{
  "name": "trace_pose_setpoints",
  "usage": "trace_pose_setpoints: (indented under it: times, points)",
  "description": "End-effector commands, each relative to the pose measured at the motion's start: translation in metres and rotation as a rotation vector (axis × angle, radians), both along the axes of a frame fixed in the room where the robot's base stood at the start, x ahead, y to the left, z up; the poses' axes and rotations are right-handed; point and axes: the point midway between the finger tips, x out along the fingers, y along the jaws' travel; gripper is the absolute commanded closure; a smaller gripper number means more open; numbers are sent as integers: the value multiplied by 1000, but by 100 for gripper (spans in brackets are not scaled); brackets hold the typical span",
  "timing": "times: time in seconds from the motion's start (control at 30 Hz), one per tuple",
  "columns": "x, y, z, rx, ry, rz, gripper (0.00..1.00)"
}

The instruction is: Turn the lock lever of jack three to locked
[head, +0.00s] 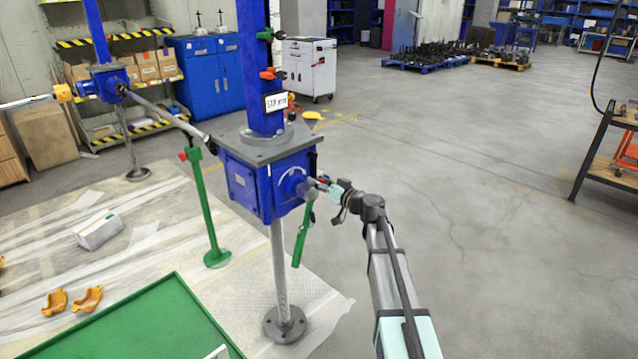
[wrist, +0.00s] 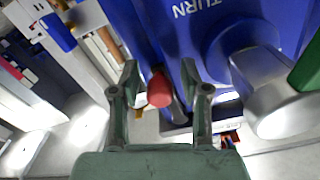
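The near jack (head: 270,180) is a blue gearbox under a grey plate, on a threaded screw with a round foot. I cannot read a jack number. My gripper (head: 326,190) is at its right side. In the wrist view, a red knob (wrist: 160,90), apparently the end of the lock lever, lies between the spread fingers of my gripper (wrist: 160,70). The lever's dark arm (wrist: 178,112) is partly hidden. Blue housing with "TURN" lettering (wrist: 195,8) is just beyond.
A silver shaft hub (wrist: 270,95) sits close to the right finger. A green handle (head: 303,235) hangs beside the jack. A second jack (head: 108,75) stands back left, joined by a shaft. A green table (head: 150,320) is in front.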

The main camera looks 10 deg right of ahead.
Motion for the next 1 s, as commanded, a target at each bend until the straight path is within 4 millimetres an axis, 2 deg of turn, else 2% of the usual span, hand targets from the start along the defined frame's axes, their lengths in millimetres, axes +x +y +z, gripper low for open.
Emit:
trace_pose_setpoints:
  times: [0.03,0.1,1.0]
  points:
    - [0,0,0,0,0,0,74]
    - [0,0,0,0,0,0,99]
    - [6,-8,-3,-61,-47,-4,100]
